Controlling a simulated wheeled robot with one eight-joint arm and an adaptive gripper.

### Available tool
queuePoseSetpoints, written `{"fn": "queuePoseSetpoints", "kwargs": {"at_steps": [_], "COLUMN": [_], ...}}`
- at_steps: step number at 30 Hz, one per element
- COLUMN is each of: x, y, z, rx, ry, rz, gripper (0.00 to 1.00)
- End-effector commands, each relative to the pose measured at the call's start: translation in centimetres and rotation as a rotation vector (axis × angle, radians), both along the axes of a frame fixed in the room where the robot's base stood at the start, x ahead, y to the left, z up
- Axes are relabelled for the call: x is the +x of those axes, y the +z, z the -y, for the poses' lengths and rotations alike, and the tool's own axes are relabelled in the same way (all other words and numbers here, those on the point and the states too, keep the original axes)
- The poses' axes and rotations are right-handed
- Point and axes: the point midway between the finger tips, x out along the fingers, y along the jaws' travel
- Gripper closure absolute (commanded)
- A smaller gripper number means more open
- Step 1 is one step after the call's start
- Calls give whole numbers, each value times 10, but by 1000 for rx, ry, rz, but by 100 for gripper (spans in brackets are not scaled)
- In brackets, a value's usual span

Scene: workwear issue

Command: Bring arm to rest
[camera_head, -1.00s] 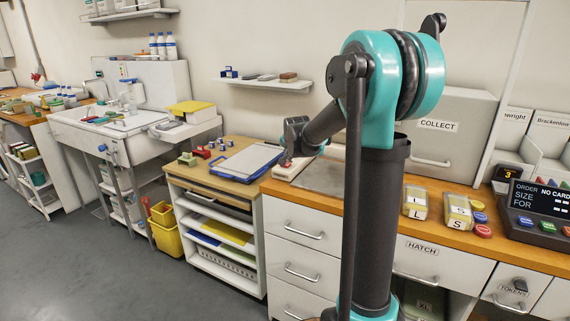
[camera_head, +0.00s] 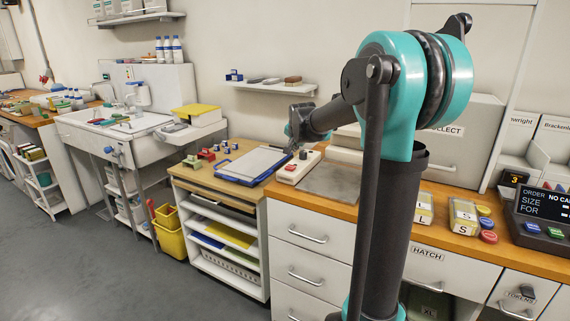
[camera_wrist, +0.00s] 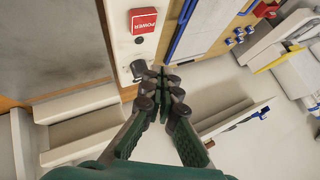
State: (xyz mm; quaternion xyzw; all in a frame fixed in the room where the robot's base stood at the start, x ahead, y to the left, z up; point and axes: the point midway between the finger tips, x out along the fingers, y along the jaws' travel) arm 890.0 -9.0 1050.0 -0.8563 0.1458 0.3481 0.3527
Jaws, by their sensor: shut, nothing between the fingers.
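My gripper shows in the wrist view (camera_wrist: 165,82) with its two green fingers closed together at the tips and nothing between them. In the head view my arm reaches out over the counter, and my gripper (camera_head: 296,142) is small and dark at its far end, near the white switch box (camera_head: 292,173). In the wrist view the switch box's red POWER button (camera_wrist: 145,20) lies just beyond and left of the fingertips. I cannot tell the exact gap between them.
The wooden counter (camera_head: 350,212) has a grey plate (camera_head: 335,183), label boxes (camera_head: 464,215) and an order display (camera_head: 541,206) on it. A blue-edged board (camera_head: 252,164) lies on the lower bench at left. A wall shelf (camera_head: 270,86) is behind. Floor (camera_head: 130,280) at left is clear.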

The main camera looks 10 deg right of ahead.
Motion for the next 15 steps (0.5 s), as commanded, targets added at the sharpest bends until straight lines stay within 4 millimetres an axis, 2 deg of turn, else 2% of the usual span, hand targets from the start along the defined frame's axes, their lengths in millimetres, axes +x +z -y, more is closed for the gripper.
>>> {"fn": "queuePoseSetpoints", "kwargs": {"at_steps": [2, 5, 8, 15], "x": [-14, -52, -108, -255], "y": [-8, -28, -59, -140], "z": [3, 9, 16, 28], "rx": [-19, -72, -146, -309], "ry": [16, 67, 150, 388], "rz": [-15, -58, -120, -272], "gripper": [100, 100, 100, 100]}}
